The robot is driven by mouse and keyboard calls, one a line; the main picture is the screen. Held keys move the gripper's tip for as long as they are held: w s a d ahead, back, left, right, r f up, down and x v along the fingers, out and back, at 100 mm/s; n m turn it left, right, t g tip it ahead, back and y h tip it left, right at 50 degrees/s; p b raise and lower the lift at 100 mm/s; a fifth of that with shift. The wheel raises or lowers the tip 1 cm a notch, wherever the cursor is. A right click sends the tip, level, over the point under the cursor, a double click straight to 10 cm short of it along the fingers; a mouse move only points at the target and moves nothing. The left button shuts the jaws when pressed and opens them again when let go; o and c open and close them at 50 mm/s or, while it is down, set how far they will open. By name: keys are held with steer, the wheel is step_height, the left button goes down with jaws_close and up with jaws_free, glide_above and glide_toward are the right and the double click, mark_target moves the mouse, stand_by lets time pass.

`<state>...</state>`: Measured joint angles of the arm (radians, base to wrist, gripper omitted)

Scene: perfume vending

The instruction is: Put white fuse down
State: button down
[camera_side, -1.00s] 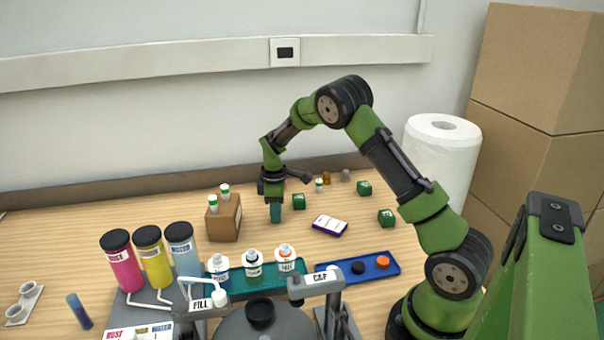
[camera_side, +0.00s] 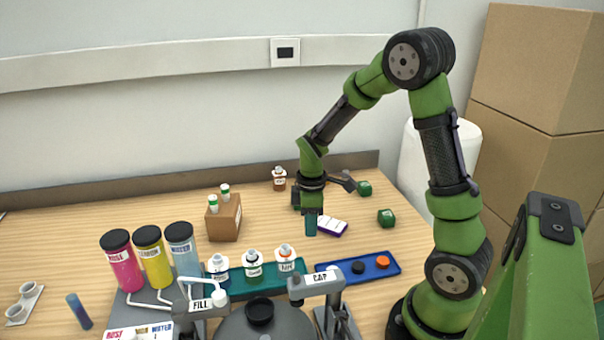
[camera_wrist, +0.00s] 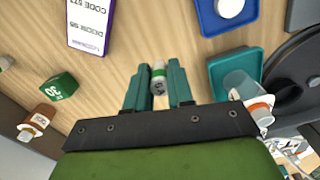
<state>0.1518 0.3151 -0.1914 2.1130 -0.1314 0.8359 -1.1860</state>
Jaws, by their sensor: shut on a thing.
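The white fuse (camera_wrist: 158,76), a small white cylinder with a green band, sits between the two teal fingers of my gripper (camera_wrist: 157,84) in the wrist view. The gripper is shut on it, and wood tabletop shows beyond it. The fingers hide the fuse there. Two similar white and green fuses (camera_side: 224,192) stand in the brown wooden block (camera_side: 229,219) to the left.
A blue tray (camera_side: 394,268) with caps and a teal tray (camera_side: 300,268) with bottles lie nearer the camera. Green cubes (camera_side: 386,218) stand to the right. A brown bottle (camera_side: 279,179) stands behind. Bare table lies between the wooden block and my gripper.

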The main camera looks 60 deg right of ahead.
steer(key=shift+s+a, duration=0.3)
steer(key=shift+s, duration=0.05)
steer(key=w+a+r, duration=0.3)
steer(key=w+r, duration=0.5)
steer(key=r, duration=0.1)
glide_above(237, 198)
steer(key=shift+s+f+n, duration=0.1)
steer(key=shift+f+n, duration=0.2)
steer(key=shift+f, duration=2.3)
steer(key=c, duration=1)
jaws_free()
steer(key=shift+f, duration=0.15)
